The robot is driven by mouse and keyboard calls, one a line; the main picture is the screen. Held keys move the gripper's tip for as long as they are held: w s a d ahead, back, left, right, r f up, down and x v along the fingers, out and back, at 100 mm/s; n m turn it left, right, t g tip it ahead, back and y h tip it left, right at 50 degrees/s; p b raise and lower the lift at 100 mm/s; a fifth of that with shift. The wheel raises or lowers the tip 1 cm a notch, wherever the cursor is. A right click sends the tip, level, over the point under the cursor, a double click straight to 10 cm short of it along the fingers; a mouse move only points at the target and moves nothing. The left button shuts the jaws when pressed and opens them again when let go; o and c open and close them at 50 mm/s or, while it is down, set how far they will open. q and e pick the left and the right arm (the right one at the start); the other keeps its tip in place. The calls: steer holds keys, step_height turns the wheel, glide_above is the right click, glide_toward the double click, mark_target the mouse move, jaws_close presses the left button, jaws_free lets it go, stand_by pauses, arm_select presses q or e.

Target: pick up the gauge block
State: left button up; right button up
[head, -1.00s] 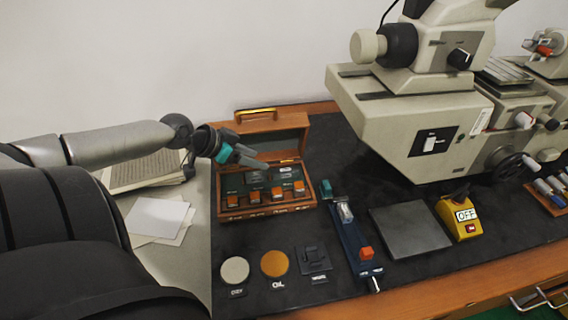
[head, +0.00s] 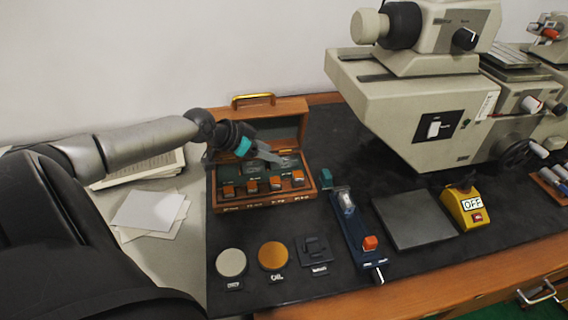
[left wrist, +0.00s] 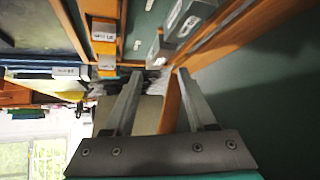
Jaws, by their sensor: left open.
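An open wooden case (head: 265,203) holds a front row of orange-topped pieces (head: 275,183). Grey metal blocks lie on the green panel behind them. In the left wrist view a grey gauge block (left wrist: 190,18) with a white label lies in the case, and a smaller grey block (left wrist: 155,48) is beside it. My left gripper (head: 280,160) is over the back part of the case. In the left wrist view its two fingers (left wrist: 158,75) are apart with no block visibly held between them. Which block is the one named is unclear. My right gripper is not in view.
The raised case lid (head: 262,122) stands close behind my left gripper. A blue fixture (head: 355,235), a dark grey plate (head: 415,220) and a yellow OFF switch box (head: 465,207) lie to the right. A large machine (head: 420,110) stands at the back right.

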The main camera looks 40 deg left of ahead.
arm_select(q)
steer(key=b+x, duration=0.1)
steer(key=x, duration=0.2)
steer(key=shift+d+f, duration=0.2)
steer(key=shift+b+x, duration=0.3)
steer(key=shift+x, duration=0.65)
steer(key=shift+c, duration=0.3)
jaws_close()
